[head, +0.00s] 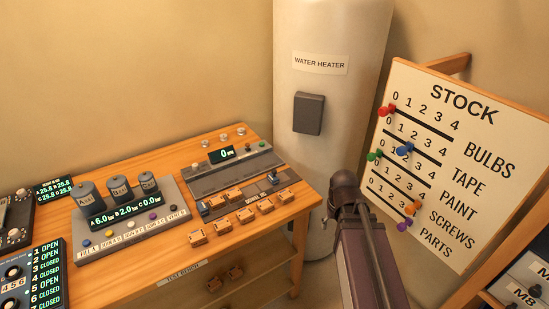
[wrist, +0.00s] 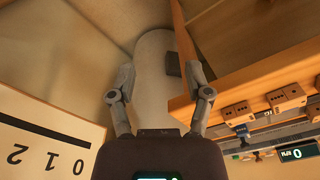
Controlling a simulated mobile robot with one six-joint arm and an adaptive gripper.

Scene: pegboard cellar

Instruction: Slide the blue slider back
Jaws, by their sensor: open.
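The blue slider (head: 404,149) is a round peg on the second black line of the white STOCK board (head: 447,212), a little right of the line's left end. My gripper (wrist: 160,72) shows in the wrist view with its two fingers spread apart and nothing between them. It points toward the white water heater. In the wrist view part of the board (wrist: 40,140) shows upside down at lower left, with the numbers 0, 1, 2 and a black line. The blue slider is not in that view. In the head view my arm rises left of the board; I cannot make out the fingers there.
Red (head: 387,110) and green (head: 374,156) sliders sit at left ends; orange (head: 413,208) and purple (head: 403,225) sit farther right. The water heater (head: 325,60) stands behind. A wooden bench (head: 140,285) with consoles is at left, a labelled drawer unit (head: 522,285) at lower right.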

